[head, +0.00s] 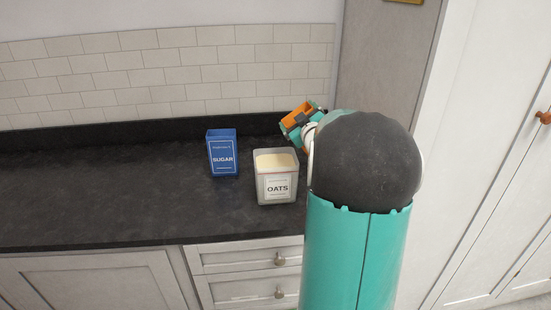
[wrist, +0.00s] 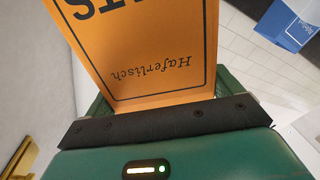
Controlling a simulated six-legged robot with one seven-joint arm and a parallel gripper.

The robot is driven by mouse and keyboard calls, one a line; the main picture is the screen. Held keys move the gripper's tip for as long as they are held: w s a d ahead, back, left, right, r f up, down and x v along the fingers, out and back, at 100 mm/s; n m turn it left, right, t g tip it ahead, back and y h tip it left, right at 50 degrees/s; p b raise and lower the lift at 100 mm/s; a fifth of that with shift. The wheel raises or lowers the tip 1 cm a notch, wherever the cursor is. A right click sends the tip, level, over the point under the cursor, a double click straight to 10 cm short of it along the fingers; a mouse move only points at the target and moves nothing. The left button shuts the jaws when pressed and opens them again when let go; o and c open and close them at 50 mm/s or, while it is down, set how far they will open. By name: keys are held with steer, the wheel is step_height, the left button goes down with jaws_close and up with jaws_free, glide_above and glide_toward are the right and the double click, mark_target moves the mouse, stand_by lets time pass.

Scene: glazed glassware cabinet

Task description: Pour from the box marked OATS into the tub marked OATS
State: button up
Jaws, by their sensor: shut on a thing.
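The tub marked OATS (head: 277,188) stands upright on the dark counter in the head view, with a pale cream fill or surface showing near its rim. An orange box (head: 297,117) shows in the head view, tilted, just behind and right of the tub and above the counter. In the wrist view the orange box (wrist: 150,45) fills the upper middle, its lettering upside down and ending in "TS"; the rest of the word is cut off. My gripper (wrist: 160,100) is shut on this box. In the head view my arm hides part of the gripper (head: 306,128).
A blue box marked SUGAR (head: 222,155) stands upright left of the tub; it also shows in the wrist view (wrist: 287,22). The counter (head: 110,195) is clear to the left. A tiled wall (head: 170,65) runs behind, and a tall cabinet side (head: 385,60) stands at the right.

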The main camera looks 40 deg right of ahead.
steer(key=s+d+f+m, duration=0.3)
steer(key=s+f+m, duration=0.4)
steer(key=s+f, duration=0.1)
steer(key=shift+w+d+r, duration=0.1)
steer(key=shift+w+r, duration=0.05)
steer(key=shift+r, duration=1.2)
steer(key=shift+w+d+r, duration=0.1)
steer(key=shift+r, duration=1.2)
